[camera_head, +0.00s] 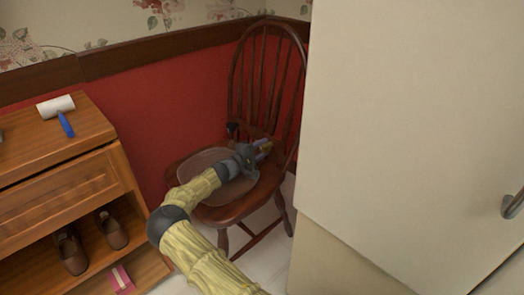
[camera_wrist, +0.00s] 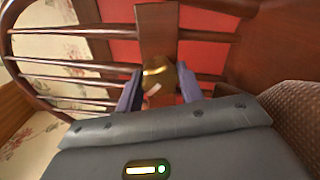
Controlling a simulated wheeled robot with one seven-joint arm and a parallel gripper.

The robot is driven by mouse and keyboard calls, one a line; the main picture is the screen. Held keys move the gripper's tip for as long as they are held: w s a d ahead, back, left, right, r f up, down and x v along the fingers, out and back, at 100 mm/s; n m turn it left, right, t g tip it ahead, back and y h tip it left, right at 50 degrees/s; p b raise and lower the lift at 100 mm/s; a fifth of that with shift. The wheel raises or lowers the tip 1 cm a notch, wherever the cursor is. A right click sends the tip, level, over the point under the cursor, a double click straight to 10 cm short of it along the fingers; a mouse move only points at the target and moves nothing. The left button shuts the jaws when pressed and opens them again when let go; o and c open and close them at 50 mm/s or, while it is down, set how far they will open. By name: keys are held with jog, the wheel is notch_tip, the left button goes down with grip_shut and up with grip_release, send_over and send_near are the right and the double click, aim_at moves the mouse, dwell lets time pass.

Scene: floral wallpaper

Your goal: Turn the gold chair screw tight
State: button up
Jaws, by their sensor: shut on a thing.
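The dark brown wooden chair (camera_head: 236,207) stands in the corner, with a curved spindle back and a light cushion (camera_head: 200,165) on its seat. My gripper (camera_head: 265,150) reaches over the seat to the lower part of the back. In the wrist view its two purple fingers (camera_wrist: 158,82) stand on either side of the gold chair screw (camera_wrist: 155,72), at a flat brown slat (camera_wrist: 157,30) of the back. My gripper is shut on the screw. The finger contacts are partly hidden, and the screw cannot be made out in the head view.
A wooden shoe cabinet (camera_head: 70,190) stands at the left, with a lint roller (camera_head: 57,105) on top and brown shoes (camera_head: 72,250) inside. A large pale cabinet (camera_head: 400,130) closes off the right side. The red wall (camera_head: 165,110) is close behind the chair.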

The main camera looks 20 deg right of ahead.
jog(key=m+b, duration=0.2)
jog(key=m, duration=0.3)
jog(key=shift+f+b, duration=0.2)
jog(key=shift+b, duration=0.15)
jog(key=shift+r+m+b, duration=0.15)
jog(key=shift+m+b, duration=0.8)
jog(key=shift+m, duration=0.85)
jog(key=o, duration=1)
jog(key=shift+r, duration=0.1)
jog(key=p+v, duration=0.5)
jog(key=v, duration=1.1)
jog(key=shift+a+r+p, duration=0.1)
jog(key=shift+a+p, duration=0.2)
jog(key=shift+p, duration=0.05)
jog(key=shift+s+a, duration=0.2)
jog(key=shift+a, duration=0.2)
